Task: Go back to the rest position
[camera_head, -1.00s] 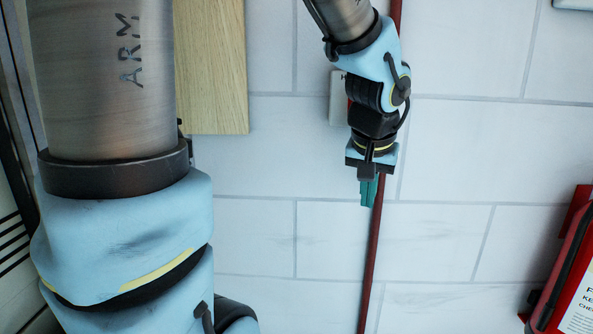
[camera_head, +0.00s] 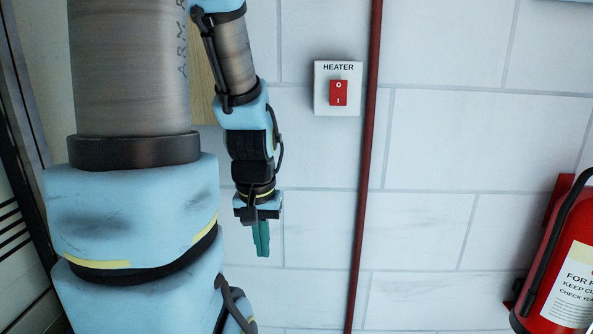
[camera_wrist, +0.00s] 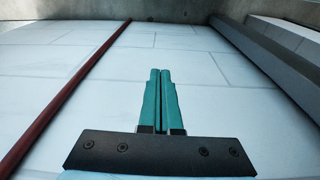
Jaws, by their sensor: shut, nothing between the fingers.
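My gripper (camera_head: 261,238) hangs pointing down in front of the white tiled wall, left of the dark red pipe. Its teal fingers are shut against each other with nothing between them. They also show shut in the wrist view (camera_wrist: 159,75), with only wall behind them. My arm stands at the left of the head view.
A white heater switch (camera_head: 322,103) with a red rocker is on the wall, right of my gripper. The dark red pipe (camera_head: 367,130) runs down the wall beside it. A red fire extinguisher (camera_head: 562,255) is at the lower right. A wooden board (camera_head: 203,95) is partly hidden behind my arm.

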